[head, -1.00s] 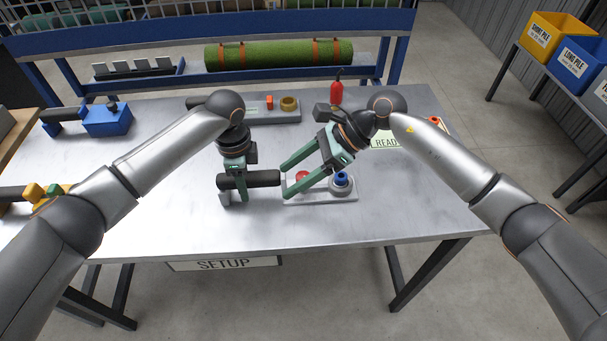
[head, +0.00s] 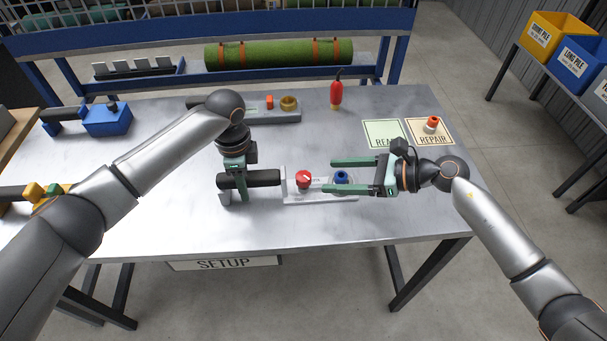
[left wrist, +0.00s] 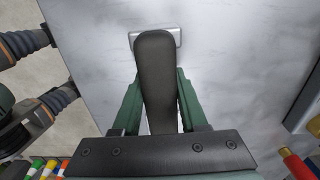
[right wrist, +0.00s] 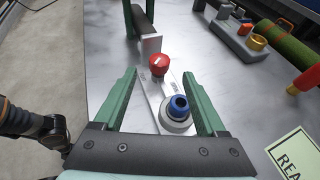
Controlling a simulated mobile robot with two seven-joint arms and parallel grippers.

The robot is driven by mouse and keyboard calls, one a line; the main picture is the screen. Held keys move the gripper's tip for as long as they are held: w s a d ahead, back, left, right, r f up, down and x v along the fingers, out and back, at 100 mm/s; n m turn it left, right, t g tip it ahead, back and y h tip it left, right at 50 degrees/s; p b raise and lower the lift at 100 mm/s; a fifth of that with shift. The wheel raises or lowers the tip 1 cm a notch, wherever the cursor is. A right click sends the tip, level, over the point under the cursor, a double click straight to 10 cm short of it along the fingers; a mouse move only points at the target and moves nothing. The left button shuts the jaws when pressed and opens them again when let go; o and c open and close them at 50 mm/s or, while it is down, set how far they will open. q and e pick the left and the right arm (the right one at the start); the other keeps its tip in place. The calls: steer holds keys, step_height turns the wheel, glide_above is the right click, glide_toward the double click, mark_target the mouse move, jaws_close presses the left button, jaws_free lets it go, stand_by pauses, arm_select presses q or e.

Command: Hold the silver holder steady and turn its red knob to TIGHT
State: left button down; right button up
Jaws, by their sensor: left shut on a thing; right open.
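The silver holder (head: 320,196) lies on the table with a black handle (head: 262,178) at its left end. The red knob (head: 304,178) stands on its plate beside a blue-topped round part (head: 341,178). My left gripper (head: 240,188) is shut on the black handle, which fills the space between its fingers in the left wrist view (left wrist: 155,85). My right gripper (head: 330,176) is open, its fingers either side of the blue-topped part and pointing toward the red knob. In the right wrist view the red knob (right wrist: 159,65) sits beyond the fingertips, untouched, with a white mark on top.
A grey fixture (head: 280,116) with an orange block and brass ring stands behind. A red bottle (head: 336,94) stands at the back. READY (head: 384,133) and REPAIR (head: 430,132) mats lie at right. Blue (head: 108,119) and yellow tools are at left. The front right table is clear.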

mark_target(307, 176)
steer(key=x, duration=0.8)
steer(key=shift+a+f, duration=0.15)
steer(key=shift+a, duration=0.05)
jaws_close()
